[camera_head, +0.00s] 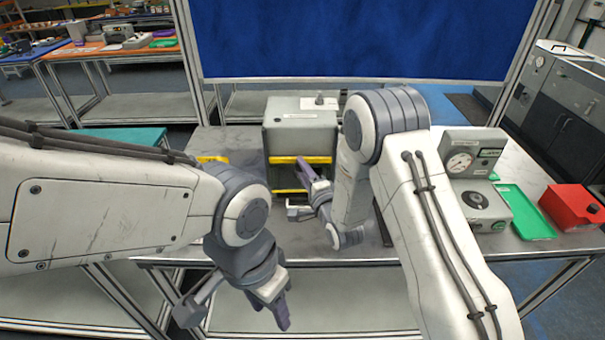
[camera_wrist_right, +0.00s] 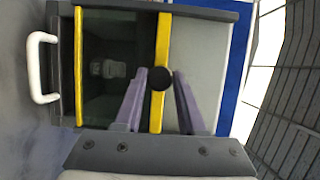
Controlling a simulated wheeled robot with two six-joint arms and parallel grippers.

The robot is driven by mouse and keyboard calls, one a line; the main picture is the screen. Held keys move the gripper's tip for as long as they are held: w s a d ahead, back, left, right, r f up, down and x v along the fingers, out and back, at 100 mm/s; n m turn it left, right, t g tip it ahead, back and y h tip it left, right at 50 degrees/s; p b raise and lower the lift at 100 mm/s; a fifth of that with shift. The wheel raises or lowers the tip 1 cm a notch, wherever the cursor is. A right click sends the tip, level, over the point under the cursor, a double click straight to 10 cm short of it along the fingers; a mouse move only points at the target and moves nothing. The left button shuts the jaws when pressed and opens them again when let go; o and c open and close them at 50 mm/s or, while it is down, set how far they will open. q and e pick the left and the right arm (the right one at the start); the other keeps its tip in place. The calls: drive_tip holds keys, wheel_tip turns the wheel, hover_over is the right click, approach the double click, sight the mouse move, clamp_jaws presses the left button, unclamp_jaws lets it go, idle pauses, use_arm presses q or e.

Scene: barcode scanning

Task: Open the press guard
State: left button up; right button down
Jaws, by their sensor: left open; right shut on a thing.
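The grey press (camera_head: 300,112) stands at the back middle of the table. Its guard has yellow edge bars (camera_head: 285,159), and a dark opening shows between them. In the right wrist view the guard's yellow bar (camera_wrist_right: 163,40) carries a round black knob (camera_wrist_right: 159,79). My right gripper (camera_wrist_right: 160,78) is shut on this knob, one purple finger on each side. In the head view my right arm partly hides the press front. A grey part (camera_wrist_right: 110,69) shows inside the press. My left gripper (camera_head: 236,312) is open and empty, low in front of the table edge.
A white handle (camera_wrist_right: 40,67) juts out beside the press's lower end. A gauge device (camera_head: 472,155), a green tray (camera_head: 522,212) and a red box (camera_head: 575,207) stand on the right. A blue panel (camera_head: 360,40) rises behind the table.

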wheel_tip(320, 180, up, 9)
drive_tip(key=shift+r+p, duration=0.1)
drive_tip(key=shift+p, duration=0.75)
drive_tip(key=c, duration=0.5)
unclamp_jaws()
drive_tip(key=shift+s, duration=0.1)
